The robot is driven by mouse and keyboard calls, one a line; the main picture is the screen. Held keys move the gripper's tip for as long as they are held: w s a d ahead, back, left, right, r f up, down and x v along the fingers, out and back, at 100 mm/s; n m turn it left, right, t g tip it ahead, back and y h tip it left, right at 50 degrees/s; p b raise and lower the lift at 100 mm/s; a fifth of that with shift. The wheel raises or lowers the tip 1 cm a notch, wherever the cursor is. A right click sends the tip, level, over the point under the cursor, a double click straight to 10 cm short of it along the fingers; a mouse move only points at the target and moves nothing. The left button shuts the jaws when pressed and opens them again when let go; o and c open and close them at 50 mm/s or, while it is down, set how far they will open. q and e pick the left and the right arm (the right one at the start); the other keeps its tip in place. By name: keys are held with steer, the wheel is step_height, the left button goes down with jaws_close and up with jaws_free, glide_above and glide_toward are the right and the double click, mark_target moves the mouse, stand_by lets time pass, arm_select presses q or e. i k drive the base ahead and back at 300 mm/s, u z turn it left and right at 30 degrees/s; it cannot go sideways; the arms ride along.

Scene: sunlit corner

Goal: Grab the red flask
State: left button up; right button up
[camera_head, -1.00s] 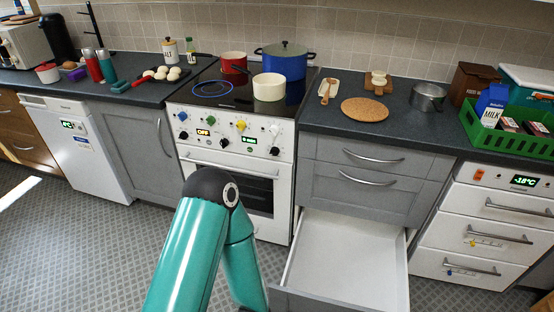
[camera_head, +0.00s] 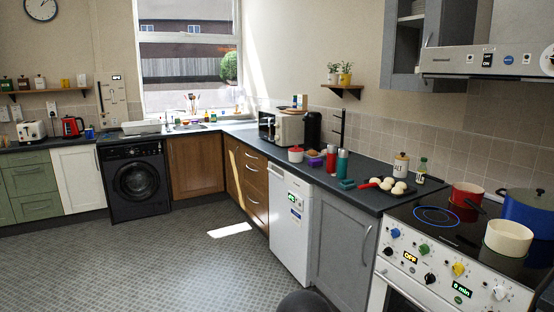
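The red flask (camera_head: 331,160) stands upright on the dark worktop along the right-hand wall. A teal flask (camera_head: 342,164) stands right beside it, slightly nearer to me and to its right. A purple item (camera_head: 315,162) lies just left of the red flask. Neither of my grippers is in view. Only a dark rounded part, probably a joint of my arm, shows at the bottom edge.
A pan with eggs (camera_head: 392,186) and a salt jar (camera_head: 400,166) are right of the flasks. The white-fronted appliance (camera_head: 290,220) and grey cupboard (camera_head: 341,245) stand below the worktop. The hob (camera_head: 450,225) is at right. Patterned floor (camera_head: 150,260) is clear at left.

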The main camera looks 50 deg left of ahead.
mark_target(331, 148)
steer(key=z, duration=1.2)
steer(key=i, duration=0.1)
steer(key=u, duration=2.45)
steer(key=k, duration=0.85)
steer(key=u, duration=0.15)
steer(key=i, duration=0.85)
steer(key=z, duration=0.2)
steer(key=k, duration=0.6)
steer(key=u, duration=0.6)
steer(key=i, duration=1.2)
steer(key=u, duration=0.6)
